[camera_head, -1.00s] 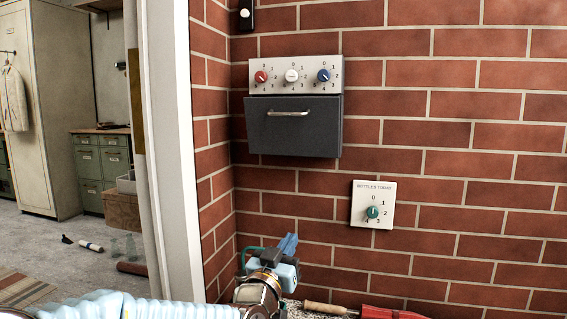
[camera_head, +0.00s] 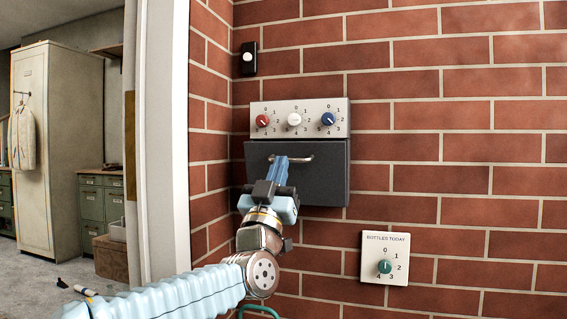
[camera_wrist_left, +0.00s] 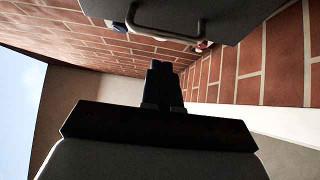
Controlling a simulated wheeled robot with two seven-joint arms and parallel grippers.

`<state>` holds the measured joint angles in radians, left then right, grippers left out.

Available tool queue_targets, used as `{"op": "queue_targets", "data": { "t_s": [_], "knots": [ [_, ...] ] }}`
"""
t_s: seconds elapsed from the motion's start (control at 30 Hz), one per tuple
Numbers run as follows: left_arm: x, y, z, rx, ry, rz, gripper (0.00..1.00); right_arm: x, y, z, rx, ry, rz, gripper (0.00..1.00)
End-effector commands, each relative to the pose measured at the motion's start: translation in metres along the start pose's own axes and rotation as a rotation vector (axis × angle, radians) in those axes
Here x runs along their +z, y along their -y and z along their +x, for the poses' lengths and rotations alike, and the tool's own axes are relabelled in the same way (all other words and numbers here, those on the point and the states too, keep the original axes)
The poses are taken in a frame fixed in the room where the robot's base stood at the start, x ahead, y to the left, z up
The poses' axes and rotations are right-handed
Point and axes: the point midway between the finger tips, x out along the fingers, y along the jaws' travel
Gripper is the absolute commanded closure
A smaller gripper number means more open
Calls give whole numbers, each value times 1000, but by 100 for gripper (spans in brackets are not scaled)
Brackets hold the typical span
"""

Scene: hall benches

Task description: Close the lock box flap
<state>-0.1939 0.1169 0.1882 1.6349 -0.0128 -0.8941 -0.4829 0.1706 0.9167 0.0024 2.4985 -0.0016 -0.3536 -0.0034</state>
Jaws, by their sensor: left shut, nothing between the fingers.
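The lock box on the brick wall has a pale panel (camera_head: 345,120) with red, white and blue dials. Below it is the dark grey flap (camera_head: 325,182) with a metal bar handle (camera_head: 304,157). In the left wrist view, the flap (camera_wrist_left: 240,12) and handle (camera_wrist_left: 160,32) are at the top, with bits of the dials past its edge. The flap seems to stand out from the wall; its angle is unclear. My left gripper (camera_head: 281,160) is shut and empty, in front of the handle's left end. In the wrist view the fingertips (camera_wrist_left: 160,66) look apart from the handle.
A white plate with a green dial (camera_head: 385,267) is on the wall at lower right. A small black switch (camera_head: 248,58) is above the box. A white door frame (camera_head: 168,150) stands at left, with a tall cabinet (camera_head: 62,150) beyond it.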

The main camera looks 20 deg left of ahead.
Motion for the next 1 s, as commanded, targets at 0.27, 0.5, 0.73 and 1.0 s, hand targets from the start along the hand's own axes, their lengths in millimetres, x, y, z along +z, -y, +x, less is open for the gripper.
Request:
{"op": "queue_targets", "data": {
  "t_s": [0.27,0.5,0.73,1.0],
  "knots": [
    [18,0,16,0,1,0,100,0,1,-4,1,-1,0,100],
    [20,0,17,0,1,0,100,0,1,-4,2,-2,1,100],
    [14,1,27,-2,41,1,100,-1,5,-17,3,-3,1,100],
    [16,1,50,-4,212,-1,100,1,22,-52,-2,2,-6,100]
  ]
}}
